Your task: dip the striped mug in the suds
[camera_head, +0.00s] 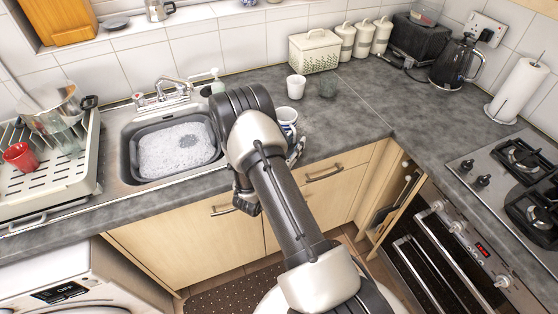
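The striped mug (287,115), white with blue, stands on the grey worktop just right of my arm. My arm covers part of it. My gripper (297,152) shows only in part beside my arm, close to the mug at the worktop's front edge. My arm hides most of the fingers, so I cannot tell whether they touch the mug or are open or shut. The white suds (178,148) fill a dark grey bowl (133,160) in the sink, left of my arm.
A tap (163,90) rises behind the sink. The drying rack (50,185) at left holds a red mug (19,156) and a pot (55,108). The worktop right of the mug is clear.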

